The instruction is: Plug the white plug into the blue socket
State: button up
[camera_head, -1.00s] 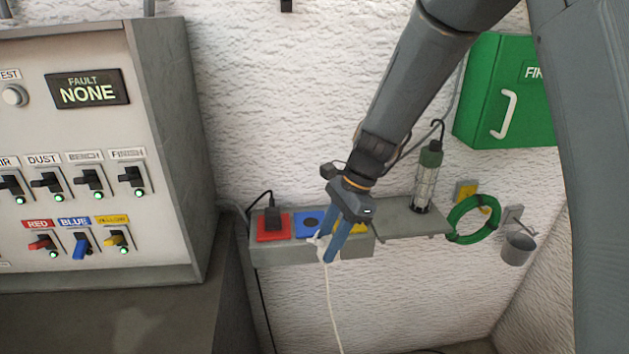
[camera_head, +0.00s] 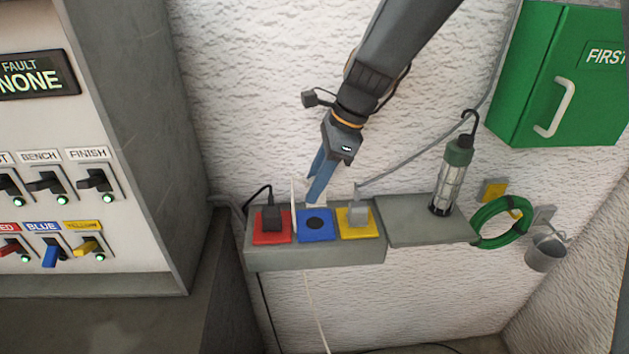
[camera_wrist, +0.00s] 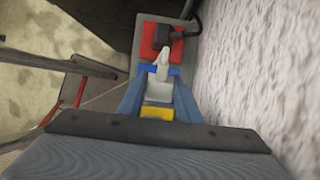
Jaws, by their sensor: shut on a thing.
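My gripper (camera_head: 313,197) has blue fingers and is shut on the white plug (camera_head: 317,200). In the head view it holds the plug just above and behind the blue socket (camera_head: 316,231), whose dark round hole is uncovered. In the wrist view the white plug (camera_wrist: 159,92) sits between the fingers, and its pale cord end points toward the red socket. It hides most of the blue socket (camera_wrist: 174,70) there. The plug's pins are not visible. A thin white cord (camera_head: 293,195) hangs from the plug down past the grey socket box.
The grey box (camera_head: 315,257) also carries a red socket (camera_head: 272,238) with a black plug and a yellow socket (camera_head: 356,231) with a grey plug and cable. A caged lamp (camera_head: 450,180) stands on the shelf to the right. The textured wall is close behind.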

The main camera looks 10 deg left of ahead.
jog(key=shift+f, duration=0.15)
notch_tip(320, 180, down, 6)
jog(key=b, duration=0.5)
jog(key=shift+r+b, duration=0.2)
jog(key=shift+b, duration=0.15)
jog(key=shift+a+r+p, duration=0.1)
jog(key=shift+p, duration=1.1)
dwell(1.7)
jog(key=shift+f, duration=0.6)
dwell(0.4)
jog(key=o, duration=1.1)
jog(key=b+v, duration=0.2)
jog(key=v, duration=0.5)
jog(key=shift+d+r, duration=0.25)
jog(key=shift+r, duration=0.05)
